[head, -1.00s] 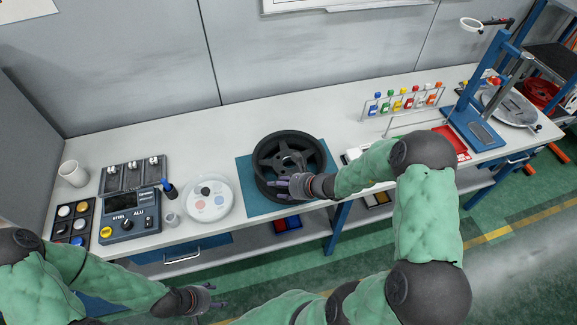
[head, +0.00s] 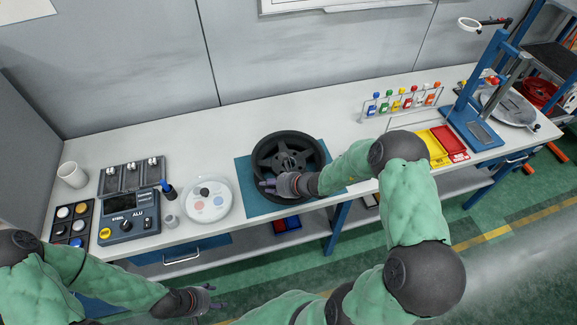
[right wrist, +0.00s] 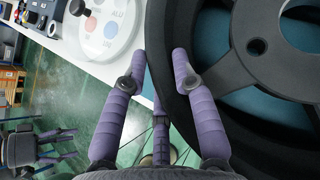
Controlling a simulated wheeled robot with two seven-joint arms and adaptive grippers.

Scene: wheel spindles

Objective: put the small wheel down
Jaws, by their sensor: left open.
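A black spoked wheel (head: 265,150) lies flat on a blue mat (head: 244,203) on the bench. No second wheel shows on the bench, so I take this as the small wheel. My right gripper (head: 268,186) is low over the wheel's front-left part. In the right wrist view its fingers (right wrist: 159,62) are apart, with the dark wheel rim (right wrist: 178,18) seen between and beside them. Whether they press on the rim is unclear. My left gripper (head: 212,297) is open and empty, in front of the bench and away from the wheel.
Left of the mat are a round white dish (head: 208,200), a grey control box (head: 128,215) and a white cup (head: 72,174). A rack of coloured bottles (head: 402,102), yellow bin (head: 435,148), red bin (head: 450,142) and blue press frame (head: 480,90) stand right. Bench behind the wheel is clear.

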